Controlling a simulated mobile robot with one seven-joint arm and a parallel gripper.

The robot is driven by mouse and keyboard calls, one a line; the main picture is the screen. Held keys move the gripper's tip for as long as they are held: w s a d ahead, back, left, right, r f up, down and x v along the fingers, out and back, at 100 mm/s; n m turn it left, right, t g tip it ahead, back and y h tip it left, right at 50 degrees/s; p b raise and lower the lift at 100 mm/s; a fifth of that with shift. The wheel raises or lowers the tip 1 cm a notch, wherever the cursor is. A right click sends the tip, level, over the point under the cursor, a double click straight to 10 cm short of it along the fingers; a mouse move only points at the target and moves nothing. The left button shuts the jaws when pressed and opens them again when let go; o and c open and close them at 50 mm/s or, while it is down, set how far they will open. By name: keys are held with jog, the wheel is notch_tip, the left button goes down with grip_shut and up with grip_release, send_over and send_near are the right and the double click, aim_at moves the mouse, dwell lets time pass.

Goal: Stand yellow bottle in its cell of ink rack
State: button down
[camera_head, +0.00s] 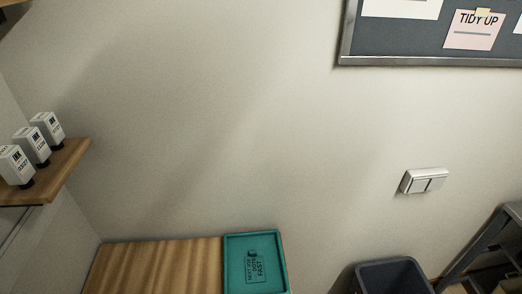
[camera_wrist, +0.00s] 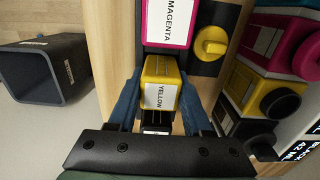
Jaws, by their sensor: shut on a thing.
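The yellow bottle (camera_wrist: 155,70) shows in the wrist view, with a white label reading YELLOW and a dark part at its near end. My gripper (camera_wrist: 157,95) is shut on it, with one blue finger on each side. Just beyond the bottle is a magenta-edged block (camera_wrist: 168,22) with a white MAGENTA label. A dark panel with a round yellow knob or cap (camera_wrist: 211,42) lies to its right. I cannot tell which of these parts belongs to the ink rack, and no empty cell is clear. The head view shows neither my gripper nor the bottle.
A dark bin (camera_wrist: 44,72) stands at left. The head view shows a teal tray (camera_head: 283,262), ink boxes on a shelf (camera_head: 68,163) and a bin (camera_head: 392,270).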

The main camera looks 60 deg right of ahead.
jog(key=shift+c, duration=1.6)
grip_release()
